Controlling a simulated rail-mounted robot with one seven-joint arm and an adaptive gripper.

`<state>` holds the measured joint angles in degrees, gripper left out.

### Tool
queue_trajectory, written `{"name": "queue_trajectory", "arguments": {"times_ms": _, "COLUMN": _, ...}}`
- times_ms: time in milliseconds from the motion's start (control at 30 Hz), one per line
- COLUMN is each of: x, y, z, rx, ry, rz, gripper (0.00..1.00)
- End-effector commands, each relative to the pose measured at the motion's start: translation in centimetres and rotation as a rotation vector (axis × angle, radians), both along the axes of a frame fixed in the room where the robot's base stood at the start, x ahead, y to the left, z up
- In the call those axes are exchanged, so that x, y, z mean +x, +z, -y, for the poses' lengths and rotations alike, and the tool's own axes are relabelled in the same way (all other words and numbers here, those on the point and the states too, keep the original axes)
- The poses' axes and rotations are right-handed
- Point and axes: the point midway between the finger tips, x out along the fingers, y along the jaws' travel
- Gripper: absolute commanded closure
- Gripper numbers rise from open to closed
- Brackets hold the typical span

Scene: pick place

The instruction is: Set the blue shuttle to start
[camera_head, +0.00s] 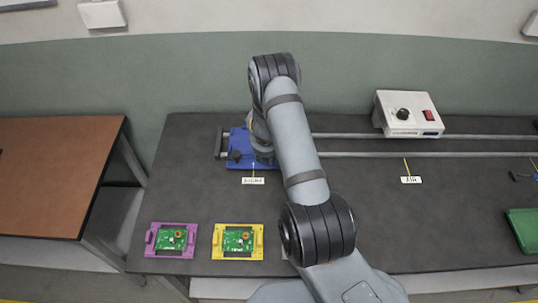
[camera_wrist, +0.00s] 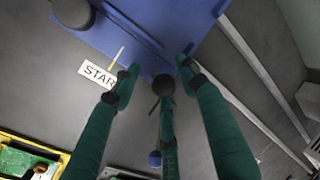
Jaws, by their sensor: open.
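The blue shuttle (camera_head: 238,139) sits at the left end of the two rails, partly hidden by my arm. In the wrist view its flat blue plate (camera_wrist: 150,25) fills the top, with a dark knob (camera_wrist: 75,12) at the upper left. A white label reading "STAR", its end hidden by a finger (camera_wrist: 96,74), lies with a yellow line beside the plate. In the head view this label (camera_head: 253,180) is just in front of the shuttle.
The rails (camera_head: 365,154) run right past a second label (camera_head: 411,180). A white control box (camera_head: 408,113) stands behind them. Purple (camera_head: 150,250) and yellow (camera_head: 216,251) trays with green boards lie at the front left. A green container (camera_head: 524,228) is at right.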

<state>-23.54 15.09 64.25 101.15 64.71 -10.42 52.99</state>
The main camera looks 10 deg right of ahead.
Motion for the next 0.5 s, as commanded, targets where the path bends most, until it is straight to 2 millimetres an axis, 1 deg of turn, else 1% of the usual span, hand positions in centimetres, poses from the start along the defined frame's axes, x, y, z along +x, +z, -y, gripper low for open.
{"name": "queue_trajectory", "arguments": {"times_ms": 167, "x": 0.0, "y": 0.2, "z": 0.0, "rx": -0.001, "ry": 0.0, "rz": 0.002, "gripper": 0.57}}
{"name": "queue_trajectory", "arguments": {"times_ms": 267, "x": -0.1, "y": 0.8, "z": 0.0, "rx": 0.0, "ry": -0.001, "rz": 0.003, "gripper": 0.57}}
{"name": "queue_trajectory", "arguments": {"times_ms": 367, "x": -0.6, "y": 2.2, "z": -0.2, "rx": 0.0, "ry": 0.0, "rz": 0.004, "gripper": 0.57}}
{"name": "queue_trajectory", "arguments": {"times_ms": 500, "x": -1.6, "y": 5.2, "z": -0.4, "rx": 0.001, "ry": -0.001, "rz": 0.005, "gripper": 0.57}}
